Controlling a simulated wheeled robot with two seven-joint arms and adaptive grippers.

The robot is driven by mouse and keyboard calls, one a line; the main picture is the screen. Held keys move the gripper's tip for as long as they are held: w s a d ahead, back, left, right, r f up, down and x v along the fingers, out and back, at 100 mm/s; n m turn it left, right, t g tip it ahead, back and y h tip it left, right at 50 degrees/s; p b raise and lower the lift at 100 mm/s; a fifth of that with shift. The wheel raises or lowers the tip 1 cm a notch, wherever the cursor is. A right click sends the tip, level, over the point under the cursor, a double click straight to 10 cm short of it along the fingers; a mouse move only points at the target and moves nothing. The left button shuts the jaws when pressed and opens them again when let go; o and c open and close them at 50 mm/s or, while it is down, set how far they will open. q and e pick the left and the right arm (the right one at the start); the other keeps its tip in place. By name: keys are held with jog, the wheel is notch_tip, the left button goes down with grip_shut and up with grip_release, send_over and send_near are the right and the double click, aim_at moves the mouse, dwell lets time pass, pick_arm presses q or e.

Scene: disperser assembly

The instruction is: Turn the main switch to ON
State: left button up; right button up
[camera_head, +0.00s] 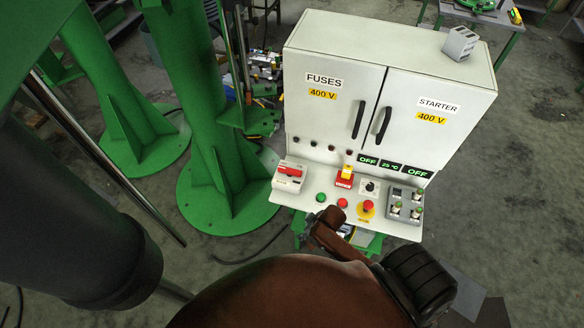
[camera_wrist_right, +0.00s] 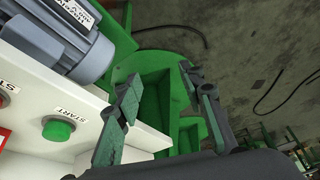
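A pale switch box with a red handle (camera_head: 290,171), which looks like the main switch, sits at the left end of the control shelf; its lettering is too small to read. My right gripper (camera_head: 322,222) is just in front of the shelf's front edge, below and to the right of this box. In the right wrist view its two fingers (camera_wrist_right: 165,105) stand apart with nothing between them. My left gripper is not seen.
The white cabinet (camera_head: 390,80) rises behind the shelf. A green START button (camera_wrist_right: 58,130) is near the right gripper. Red buttons (camera_head: 342,203), a yellow-and-red switch (camera_head: 345,176) and a grey socket block (camera_head: 405,203) crowd the shelf. A green column (camera_head: 215,150) stands to the left.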

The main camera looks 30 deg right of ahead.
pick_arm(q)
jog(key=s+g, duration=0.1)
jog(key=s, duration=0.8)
pick_arm(e)
jog(key=w+r+n, duration=0.2)
jog(key=w+r, duration=0.1)
jog(key=w, duration=0.4)
jog(key=n+y+p, duration=0.1)
jog(key=n+p, duration=0.1)
jog(key=p, duration=0.1)
send_near(290, 170)
jog(key=shift+x, duration=0.8)
jog(key=x, duration=0.2)
jog(key=shift+w+f+b, duration=0.2)
jog(key=shift+f+b, duration=0.1)
jog(key=shift+f, duration=0.1)
jog(key=x, duration=0.3)
jog(key=shift+a+f, duration=0.1)
jog(key=shift+f, duration=0.1)
jog(key=shift+w+a+f, duration=0.15)
jog(key=shift+w+f, duration=0.05)
jog(key=shift+f, duration=0.3)
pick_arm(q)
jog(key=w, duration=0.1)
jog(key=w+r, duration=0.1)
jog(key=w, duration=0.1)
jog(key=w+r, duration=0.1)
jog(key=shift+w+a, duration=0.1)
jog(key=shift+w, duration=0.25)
